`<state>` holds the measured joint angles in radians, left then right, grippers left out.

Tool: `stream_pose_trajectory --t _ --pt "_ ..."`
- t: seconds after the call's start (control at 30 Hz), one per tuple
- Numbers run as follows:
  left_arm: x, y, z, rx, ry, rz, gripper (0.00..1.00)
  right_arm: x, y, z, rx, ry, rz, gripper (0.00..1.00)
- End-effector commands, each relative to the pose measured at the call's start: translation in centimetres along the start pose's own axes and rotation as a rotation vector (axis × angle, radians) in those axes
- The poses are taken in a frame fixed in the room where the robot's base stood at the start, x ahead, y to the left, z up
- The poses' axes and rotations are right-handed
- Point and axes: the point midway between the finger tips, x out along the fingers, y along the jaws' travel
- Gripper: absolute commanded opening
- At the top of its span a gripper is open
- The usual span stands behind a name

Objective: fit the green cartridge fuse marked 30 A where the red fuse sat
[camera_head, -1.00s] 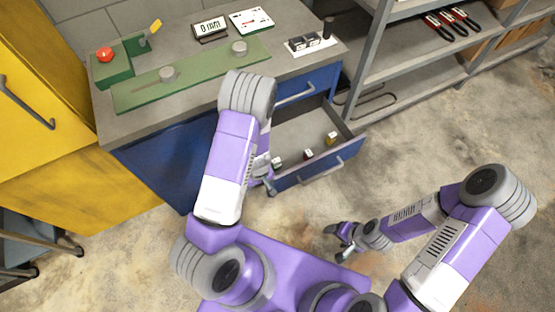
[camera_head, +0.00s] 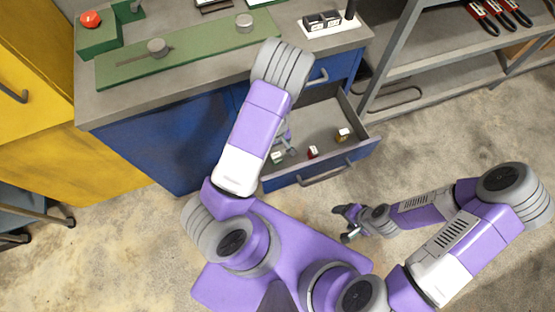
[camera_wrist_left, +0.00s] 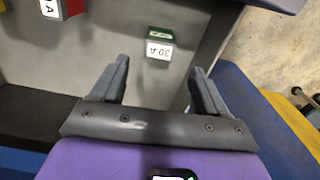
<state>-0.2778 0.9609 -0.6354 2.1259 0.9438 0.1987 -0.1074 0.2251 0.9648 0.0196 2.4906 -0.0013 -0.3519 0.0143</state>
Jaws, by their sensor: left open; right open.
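The green fuse (camera_wrist_left: 160,44), with a white face reading 30 A, lies in the open drawer (camera_head: 325,118). In the head view the green fuse (camera_head: 277,157) is near the drawer's left front corner. My left gripper (camera_wrist_left: 160,70) is open and empty, its two fingers pointing toward the green fuse, which is beyond the tips and between their lines. In the head view my left gripper (camera_head: 286,143) is over the drawer, partly hidden by my arm. My right gripper (camera_head: 346,222) is open and empty, in front of the drawer over the floor.
A red fuse (camera_head: 312,152) and a yellowish fuse (camera_head: 343,134) also lie in the drawer. On the bench are a white plate with black blocks (camera_head: 328,21), a green board with knobs (camera_head: 190,50) and a green box with a red button (camera_head: 97,38). A shelf stands right.

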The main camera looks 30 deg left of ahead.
Motion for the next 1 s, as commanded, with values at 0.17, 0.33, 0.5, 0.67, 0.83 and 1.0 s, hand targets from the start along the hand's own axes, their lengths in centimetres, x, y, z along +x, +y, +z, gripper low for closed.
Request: stream_pose_trajectory --t 0.17,0.33,0.5,0.67,0.83,1.0 --pt "2.1 0.0 0.0 -0.001 0.000 -0.001 0.74 1.2 0.4 -0.1 0.000 0.000 0.000 0.74" --pt "4.0 0.0 0.1 0.000 -0.001 0.000 0.74 2.2 0.8 -0.1 0.000 0.001 0.000 0.74" --pt "6.6 0.0 0.3 -0.002 -0.001 -0.001 0.74 3.7 1.4 -0.2 0.000 0.000 0.000 0.74" --pt "7.6 0.1 0.2 -0.001 0.001 0.001 0.74 4.2 1.6 -0.2 0.000 0.000 0.000 0.74" --pt "7.6 0.1 0.2 0.000 0.001 0.001 0.74 4.1 1.5 -0.2 0.000 0.000 0.000 0.74" --pt "7.5 0.1 0.2 0.000 0.001 0.001 0.58 4.1 1.5 -0.2 0.000 0.000 0.000 0.74"
